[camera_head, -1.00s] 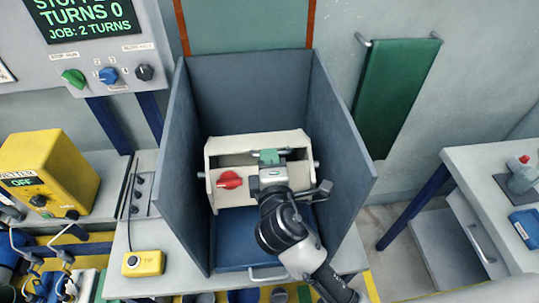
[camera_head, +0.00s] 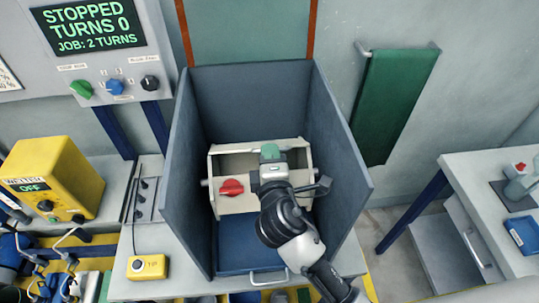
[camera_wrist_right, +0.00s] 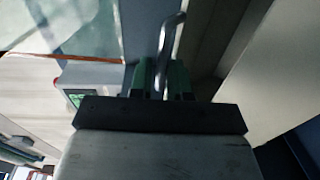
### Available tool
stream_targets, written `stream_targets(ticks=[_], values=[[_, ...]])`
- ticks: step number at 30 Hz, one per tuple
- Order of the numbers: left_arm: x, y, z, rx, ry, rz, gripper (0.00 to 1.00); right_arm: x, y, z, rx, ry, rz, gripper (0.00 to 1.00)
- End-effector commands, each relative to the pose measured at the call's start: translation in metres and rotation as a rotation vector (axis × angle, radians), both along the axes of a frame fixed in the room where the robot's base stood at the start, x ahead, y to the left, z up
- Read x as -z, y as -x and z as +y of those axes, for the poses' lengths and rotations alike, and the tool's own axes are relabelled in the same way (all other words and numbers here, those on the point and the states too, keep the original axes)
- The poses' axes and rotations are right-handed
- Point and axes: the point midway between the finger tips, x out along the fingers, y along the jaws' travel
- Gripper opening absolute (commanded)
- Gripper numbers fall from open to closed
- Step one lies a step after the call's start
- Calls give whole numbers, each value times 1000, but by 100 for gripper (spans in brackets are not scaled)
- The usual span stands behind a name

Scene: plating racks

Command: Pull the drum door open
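The cream drum (camera_head: 236,203) sits inside a blue-grey open-topped enclosure, with a red knob (camera_head: 231,187) on its front left. Its upper part shows a shadowed recess. My right gripper (camera_head: 270,153) is over the right half of the drum and covers part of the front. In the right wrist view its green fingertips (camera_wrist_right: 163,80) stand close on either side of a bent metal bar, the door handle (camera_wrist_right: 168,45), and look closed on it. The gripper hides the handle in the head view. My left gripper is not in view.
Enclosure walls (camera_head: 340,140) rise close on the left, back and right of the drum. A blue tray (camera_head: 240,258) lies below it. A control panel (camera_head: 92,40) reads STOPPED. A yellow box (camera_head: 50,180) stands left, and a side table (camera_head: 480,180) right.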

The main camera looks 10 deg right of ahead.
Motion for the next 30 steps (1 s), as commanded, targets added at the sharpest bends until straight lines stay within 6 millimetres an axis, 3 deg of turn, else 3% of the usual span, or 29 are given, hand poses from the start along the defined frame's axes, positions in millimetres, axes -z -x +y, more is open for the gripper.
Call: stream_targets(ticks=[11, 24, 30], values=[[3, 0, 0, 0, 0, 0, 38, 2, 6, 1, -1, 2, 2, 21], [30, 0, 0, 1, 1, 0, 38, -2, 85, 0, 0, -2, 3, 21], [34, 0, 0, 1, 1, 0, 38, -5, 106, 0, -1, 0, 2, 21]])
